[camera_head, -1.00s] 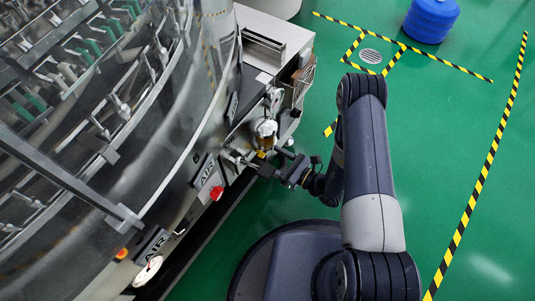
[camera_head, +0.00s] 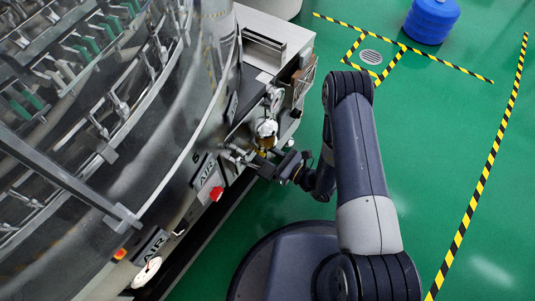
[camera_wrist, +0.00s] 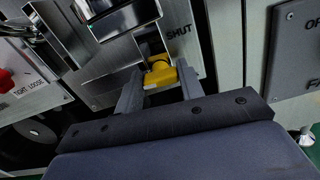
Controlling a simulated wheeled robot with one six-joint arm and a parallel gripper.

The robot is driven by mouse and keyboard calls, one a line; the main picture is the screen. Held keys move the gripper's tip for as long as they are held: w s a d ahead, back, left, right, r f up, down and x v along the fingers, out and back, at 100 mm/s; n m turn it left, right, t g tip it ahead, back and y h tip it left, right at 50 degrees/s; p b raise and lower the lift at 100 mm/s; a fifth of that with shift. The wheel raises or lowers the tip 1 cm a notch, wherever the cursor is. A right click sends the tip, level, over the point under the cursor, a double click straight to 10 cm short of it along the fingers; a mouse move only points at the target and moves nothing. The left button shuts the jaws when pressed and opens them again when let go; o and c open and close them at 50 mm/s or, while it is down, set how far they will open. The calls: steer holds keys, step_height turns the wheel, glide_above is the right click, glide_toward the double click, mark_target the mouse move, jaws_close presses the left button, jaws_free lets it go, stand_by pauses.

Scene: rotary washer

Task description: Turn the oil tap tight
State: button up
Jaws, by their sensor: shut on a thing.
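The oil tap's yellow handle (camera_wrist: 160,76) shows in the wrist view between the two fingers of my gripper (camera_wrist: 160,88). The gripper is shut on it, one finger on each side. A "SHUT" label (camera_wrist: 179,32) is on the metal panel just right of and beyond the handle. In the camera_head view my gripper (camera_head: 272,166) reaches the washer's side, below a small glass-and-metal fitting (camera_head: 266,132). The handle is too small and covered there to make out clearly.
The rotary washer (camera_head: 130,110) fills the left side. A blue container (camera_head: 431,20) stands far off at upper right. The green floor (camera_head: 445,130) at right is clear.

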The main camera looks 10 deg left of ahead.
steer(key=c, duration=0.3)
steer(key=shift+m, duration=0.3)
steer(key=shift+w+d+f+m+b, duration=0.1)
steer(key=shift+m+b, duration=0.35)
steer(key=shift+m, duration=3.65)
steer(key=shift+w+f+m+b, duration=0.1)
steer(key=shift+m+b, duration=0.35)
steer(key=shift+m, duration=3.65)
steer(key=o, duration=1)
steer(key=shift+c, duration=0.2)
